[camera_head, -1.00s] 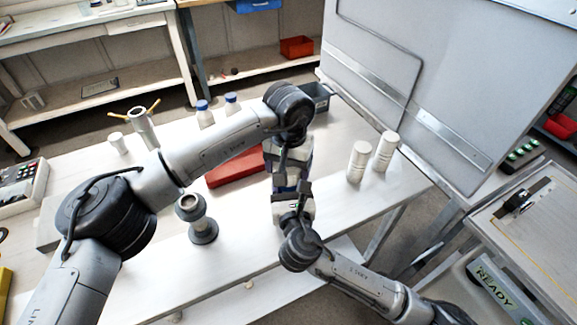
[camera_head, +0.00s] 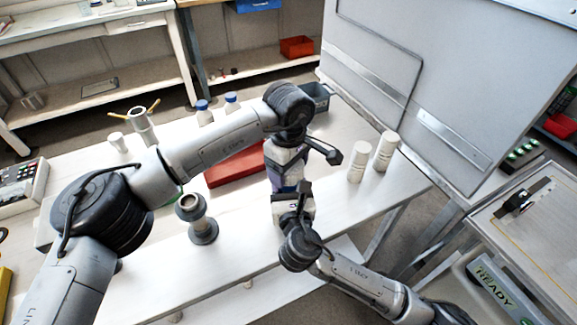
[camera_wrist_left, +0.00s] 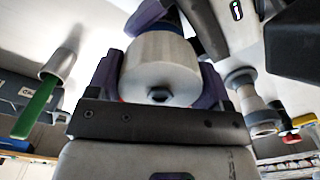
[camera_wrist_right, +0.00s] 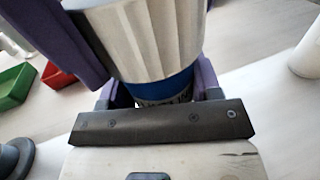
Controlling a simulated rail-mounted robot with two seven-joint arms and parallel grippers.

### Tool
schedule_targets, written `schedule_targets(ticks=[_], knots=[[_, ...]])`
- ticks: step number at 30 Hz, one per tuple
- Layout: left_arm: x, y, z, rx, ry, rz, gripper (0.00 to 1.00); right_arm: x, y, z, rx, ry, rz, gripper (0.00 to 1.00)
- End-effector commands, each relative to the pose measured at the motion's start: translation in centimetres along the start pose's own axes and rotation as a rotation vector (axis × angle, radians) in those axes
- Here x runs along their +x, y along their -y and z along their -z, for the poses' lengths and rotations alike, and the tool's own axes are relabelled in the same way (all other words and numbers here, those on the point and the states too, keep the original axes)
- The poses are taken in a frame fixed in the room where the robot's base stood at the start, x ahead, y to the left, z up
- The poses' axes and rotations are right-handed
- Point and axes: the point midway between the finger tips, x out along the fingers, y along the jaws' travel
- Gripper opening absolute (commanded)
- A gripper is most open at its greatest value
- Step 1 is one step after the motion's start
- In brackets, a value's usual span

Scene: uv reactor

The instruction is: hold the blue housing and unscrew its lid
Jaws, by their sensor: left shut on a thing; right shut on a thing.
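The blue housing (camera_wrist_right: 165,90) stands between the fingers of my right gripper (camera_wrist_right: 150,98) in the right wrist view. The silvery ribbed lid (camera_wrist_right: 150,40) sits above it. In the left wrist view the lid (camera_wrist_left: 160,68) shows its round end with a dark centre, between the purple fingers of my left gripper (camera_wrist_left: 158,85). A bit of blue housing (camera_wrist_left: 172,17) shows behind it. In the head view the left gripper (camera_head: 287,172) is directly above the right gripper (camera_head: 292,197). Both are shut, and they hide most of the housing and lid.
A red tray (camera_head: 232,172) lies left of the grippers. A grey flanged spool (camera_head: 199,222) stands nearer. White cylinders (camera_head: 357,162) stand to the right, before the large grey panel (camera_head: 400,70). A grey bin (camera_head: 317,98) and blue-capped bottles (camera_head: 203,112) are behind.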

Motion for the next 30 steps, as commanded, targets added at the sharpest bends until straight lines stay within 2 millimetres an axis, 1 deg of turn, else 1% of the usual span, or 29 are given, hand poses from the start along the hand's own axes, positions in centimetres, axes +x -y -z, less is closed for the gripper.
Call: schedule_targets(ticks=[3,30], knots=[[-0.05,0.02,0.04,-0.24,-0.001,0.0,0.45,0.01,0.04,0.04,0.0,-0.001,0.001,0.0],[-0.16,-0.02,-0.03,-2.121,0.0,0.001,0.45,0.03,0.07,0.04,0.0,-0.001,0.002,0.0]])
